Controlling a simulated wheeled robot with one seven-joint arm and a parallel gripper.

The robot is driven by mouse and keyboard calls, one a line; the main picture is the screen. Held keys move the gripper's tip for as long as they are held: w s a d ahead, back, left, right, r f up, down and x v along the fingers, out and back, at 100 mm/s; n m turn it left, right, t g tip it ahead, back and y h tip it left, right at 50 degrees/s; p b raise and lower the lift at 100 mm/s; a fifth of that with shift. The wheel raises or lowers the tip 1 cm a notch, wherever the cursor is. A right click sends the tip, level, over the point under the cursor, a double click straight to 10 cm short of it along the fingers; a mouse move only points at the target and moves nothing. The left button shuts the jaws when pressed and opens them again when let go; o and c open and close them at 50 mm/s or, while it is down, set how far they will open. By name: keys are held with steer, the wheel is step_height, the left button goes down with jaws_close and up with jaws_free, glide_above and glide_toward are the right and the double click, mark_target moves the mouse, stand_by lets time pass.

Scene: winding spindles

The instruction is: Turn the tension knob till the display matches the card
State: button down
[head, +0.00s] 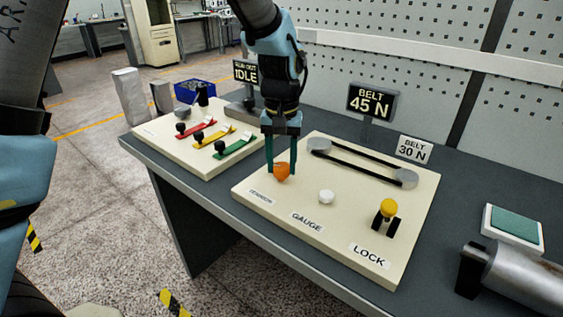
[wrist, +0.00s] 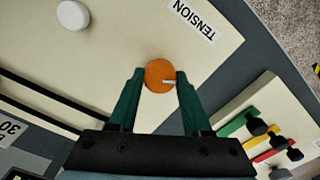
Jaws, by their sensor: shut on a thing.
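The orange tension knob (head: 282,172) stands at the near left of the cream panel (head: 345,248), by its TENSION label. My gripper (head: 281,168) points down over it with its green fingers on either side, shut on the knob. In the wrist view the knob (wrist: 160,75) sits between the fingertips, and its pale pointer mark points to the right, toward one finger. The dark display (head: 371,101) behind the panel reads BELT 45 N. The white card (head: 414,149) to its right reads BELT 30 N.
The panel also carries a white GAUGE button (head: 326,197), a yellow LOCK knob (head: 389,208) and a belt on two rollers (head: 360,163). A second panel with red, yellow and green levers (head: 233,146) stands left. A metal cylinder (head: 520,277) lies at right.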

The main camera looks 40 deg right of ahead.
mark_target(281, 165)
steer(key=shift+c, duration=1.7)
jaws_free()
steer(key=shift+r, duration=0.1)
step_height(281, 165, up, 11)
steer(key=b, duration=0.1)
steer(key=shift+b, duration=0.35)
steer(key=shift+f, duration=0.2)
steer(key=w+a+f+n, duration=0.2)
steer(key=w+a, duration=0.4)
steer(key=a, duration=0.5)
steer(key=w+a+f+n, duration=0.25)
steer(key=w+a, duration=0.35)
steer(key=a, duration=0.5)
steer(key=s+a+f+n, duration=0.1)
steer(key=a+f, duration=0.1)
steer(key=a, duration=0.7)
steer(key=s+a+f+n+t, duration=0.1)
steer(key=s+a+f+n, duration=0.1)
steer(key=a, duration=0.8)
steer(key=shift+a+f+t, duration=0.15)
steer(key=shift+f+t, duration=0.15)
steer(key=shift+f, duration=0.05)
